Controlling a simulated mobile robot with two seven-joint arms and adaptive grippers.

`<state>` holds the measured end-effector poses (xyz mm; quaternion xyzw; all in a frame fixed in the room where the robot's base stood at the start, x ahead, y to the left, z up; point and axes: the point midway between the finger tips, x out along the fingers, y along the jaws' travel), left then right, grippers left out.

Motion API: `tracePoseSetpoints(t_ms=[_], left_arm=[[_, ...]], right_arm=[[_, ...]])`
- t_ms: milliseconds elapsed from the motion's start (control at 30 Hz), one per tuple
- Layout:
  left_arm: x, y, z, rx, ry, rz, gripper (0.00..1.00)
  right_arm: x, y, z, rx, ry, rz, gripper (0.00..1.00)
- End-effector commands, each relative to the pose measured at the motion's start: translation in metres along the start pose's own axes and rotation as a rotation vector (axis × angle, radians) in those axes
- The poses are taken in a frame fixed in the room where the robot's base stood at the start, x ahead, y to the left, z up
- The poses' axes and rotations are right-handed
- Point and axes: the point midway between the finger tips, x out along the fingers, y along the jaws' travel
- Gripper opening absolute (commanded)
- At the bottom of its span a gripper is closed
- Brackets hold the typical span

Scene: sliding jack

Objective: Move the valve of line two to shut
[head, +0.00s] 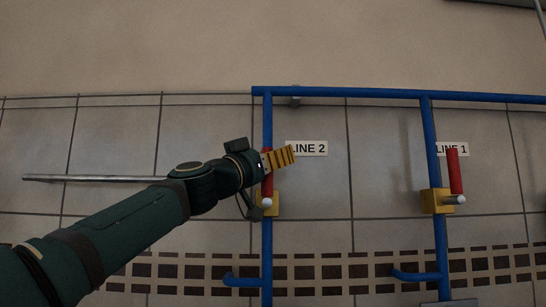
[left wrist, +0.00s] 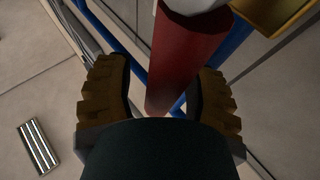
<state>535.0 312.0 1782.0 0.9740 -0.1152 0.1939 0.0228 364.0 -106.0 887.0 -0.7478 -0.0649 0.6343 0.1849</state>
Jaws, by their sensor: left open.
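The line two valve has a yellow body (head: 272,209) on a blue upright pipe, under the "LINE 2" label (head: 308,149). Its red handle (head: 267,186) points up along the pipe from a whitish pivot end (head: 265,202). My left gripper (head: 279,159) is at the upper part of this handle and hides some of it. In the left wrist view the red handle (left wrist: 186,55) runs between the two spread ribbed fingers (left wrist: 160,95). A gap shows beside the left finger; contact at the right finger is unclear. My right gripper is out of view.
The line one valve (head: 437,202) is on another blue pipe to the right, its red handle (head: 455,170) also up. A blue top pipe (head: 350,92) joins both. A grey rail (head: 95,179) runs at the left. Tiled wall lies open between the pipes.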

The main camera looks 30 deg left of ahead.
Motion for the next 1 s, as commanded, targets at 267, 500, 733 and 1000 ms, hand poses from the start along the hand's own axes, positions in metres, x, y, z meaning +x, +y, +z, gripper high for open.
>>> tracePoseSetpoints(t_ms=[267, 500, 733, 1000], left_arm=[[-0.0002, 0.0, -0.0001, 0.0, 0.0, 0.0, 0.0], [-0.0005, 0.0, -0.0002, 0.0, 0.0, 0.0, 0.0], [-0.0029, -0.0023, -0.0015, 0.01, -0.009, 0.003, 0.0], [-0.006, -0.0043, -0.0028, 0.023, -0.023, 0.01, 0.0]], right_arm=[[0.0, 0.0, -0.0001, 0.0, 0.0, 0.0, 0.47], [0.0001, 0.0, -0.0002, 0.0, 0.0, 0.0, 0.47], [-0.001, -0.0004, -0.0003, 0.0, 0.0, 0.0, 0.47], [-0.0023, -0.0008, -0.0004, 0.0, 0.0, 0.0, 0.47]])
